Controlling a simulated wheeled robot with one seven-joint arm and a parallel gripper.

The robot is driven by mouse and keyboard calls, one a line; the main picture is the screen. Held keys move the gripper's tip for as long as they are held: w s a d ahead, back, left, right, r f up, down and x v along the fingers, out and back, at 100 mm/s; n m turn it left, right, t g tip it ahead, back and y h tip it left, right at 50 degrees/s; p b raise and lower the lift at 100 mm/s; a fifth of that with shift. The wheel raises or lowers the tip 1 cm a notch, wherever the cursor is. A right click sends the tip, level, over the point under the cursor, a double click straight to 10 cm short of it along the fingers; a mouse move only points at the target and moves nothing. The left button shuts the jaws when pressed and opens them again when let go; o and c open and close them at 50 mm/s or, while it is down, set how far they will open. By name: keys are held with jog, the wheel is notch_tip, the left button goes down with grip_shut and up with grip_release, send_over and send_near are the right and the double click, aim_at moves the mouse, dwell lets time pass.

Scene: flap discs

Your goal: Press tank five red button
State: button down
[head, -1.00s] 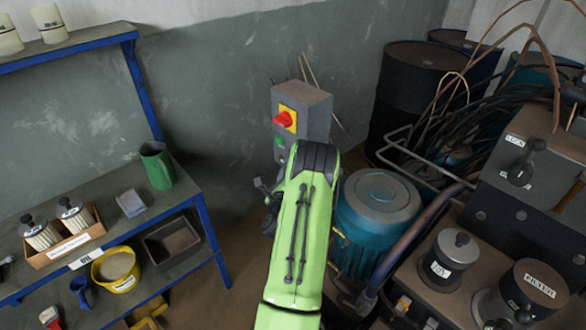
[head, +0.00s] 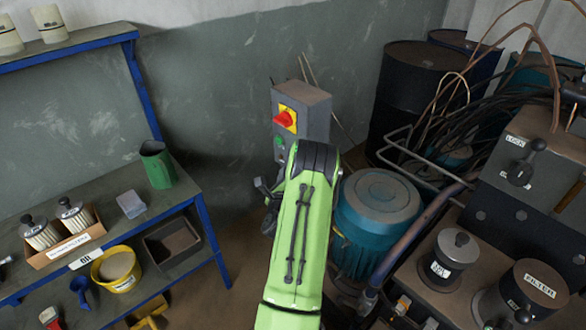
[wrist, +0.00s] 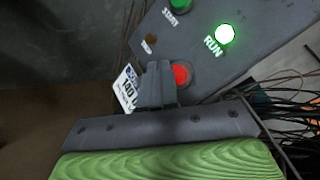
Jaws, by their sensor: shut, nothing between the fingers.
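A grey control panel (wrist: 215,50) fills the upper part of the wrist view. It carries a red button (wrist: 181,75), a green button (wrist: 179,4) marked START and a bright green lamp (wrist: 225,34) marked RUN. A white tag (wrist: 127,88) with partly hidden lettering sits left of the red button. My gripper (wrist: 156,68) is shut and empty. Its fingertips overlap the left edge of the red button in this view; I cannot tell whether they touch it. In the head view my arm hides most of my gripper (head: 268,195), and the red button does not show.
A grey box (head: 315,115) with a red rotary switch (head: 284,119) stands beyond my arm. A blue motor (head: 375,215) is close on the right, with cables and dark drums behind. A blue-framed bench (head: 150,225) stands on the left.

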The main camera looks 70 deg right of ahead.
jog(key=shift+d, duration=0.1)
jog(key=shift+s+d, duration=0.2)
jog(key=shift+d, duration=0.1)
jog(key=shift+s+d, duration=0.25)
jog(key=shift+d, duration=0.2)
dwell(0.9)
jog(key=shift+w+a, duration=0.4)
jog(key=shift+a, duration=0.4)
jog(key=shift+w+a+b, duration=0.15)
jog(key=shift+w+a, duration=0.25)
jog(key=shift+a, duration=0.35)
jog(key=shift+w+a+b, duration=0.15)
jog(key=shift+w+a, duration=0.2)
jog(key=shift+a, duration=0.4)
jog(key=shift+w+a+b, duration=0.15)
jog(key=shift+w+a, duration=0.25)
jog(key=shift+a, duration=0.35)
